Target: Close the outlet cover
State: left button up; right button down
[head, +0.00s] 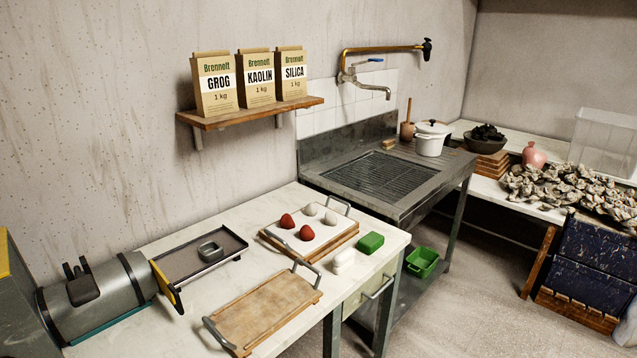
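A grey cylindrical machine (105,290) with a black handle-like part on top lies on the white counter at the lower left. At its right end is a dark plate with a yellow edge (168,288), which looks like the outlet cover. It stands at an angle beside the near end of a dark tray (205,268); I cannot tell how far open it is. The outlet opening itself is not clearly visible. A small grey ring-like piece (210,251) sits on the tray. Neither of my grippers is in view.
On the counter (225,300) are a wooden tray with handles (265,312), a board with red and grey lumps (312,232), a green block (370,243) and a white piece (344,259). A shelf (250,113) with three bags hangs above. A sink (385,178) stands behind.

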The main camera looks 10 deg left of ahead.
aim_at(166, 288)
jog(key=u, duration=1.2)
